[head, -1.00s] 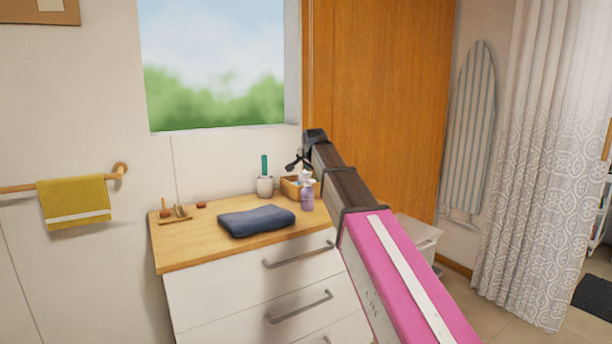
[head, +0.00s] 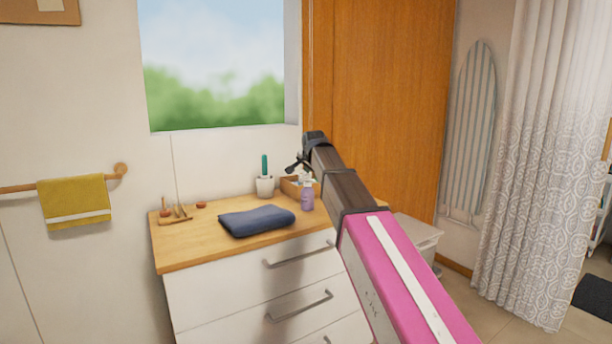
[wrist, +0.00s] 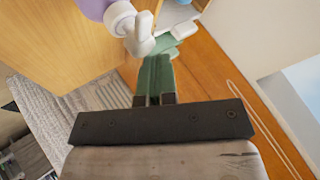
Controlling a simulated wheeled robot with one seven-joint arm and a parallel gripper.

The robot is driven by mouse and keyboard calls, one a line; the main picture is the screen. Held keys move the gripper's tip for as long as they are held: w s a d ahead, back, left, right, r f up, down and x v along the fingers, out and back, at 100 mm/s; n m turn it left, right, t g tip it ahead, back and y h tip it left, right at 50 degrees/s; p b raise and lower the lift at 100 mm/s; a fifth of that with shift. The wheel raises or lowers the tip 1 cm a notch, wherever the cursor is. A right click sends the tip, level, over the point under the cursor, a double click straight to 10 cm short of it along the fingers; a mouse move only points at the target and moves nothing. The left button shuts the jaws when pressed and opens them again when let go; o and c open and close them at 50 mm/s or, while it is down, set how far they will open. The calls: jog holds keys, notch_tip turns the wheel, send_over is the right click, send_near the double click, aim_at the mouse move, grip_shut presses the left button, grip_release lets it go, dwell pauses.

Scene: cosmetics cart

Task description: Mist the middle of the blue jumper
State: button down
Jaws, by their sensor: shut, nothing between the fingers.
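The blue jumper (head: 257,221) lies folded flat on the wooden top of the drawer unit. A purple spray bottle (head: 307,197) with a pale spray head stands upright just right of it. My gripper (head: 295,165) is shut and empty, above and slightly left of the bottle's head in the head view. In the wrist view my gripper (wrist: 155,72) points toward the upper middle, and the bottle (wrist: 92,8) shows at the top left with its white nozzle close to the fingers. I cannot tell whether they touch. Most of the bottle is outside the wrist view.
A white pot (head: 265,185) with a green-handled item stands behind the jumper. A wooden box (head: 290,186) is behind the bottle. Small wooden items (head: 176,214) lie at the left of the top (head: 190,250). Bare wood shows in front of the jumper.

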aim_at(309, 175)
jog(key=shift+f, duration=0.2)
dwell(0.4)
jog(key=shift+r, duration=0.7)
jog(key=shift+r, duration=2.9)
dwell(0.5)
jog(key=shift+f, duration=3.05)
jog(key=shift+f, duration=0.15)
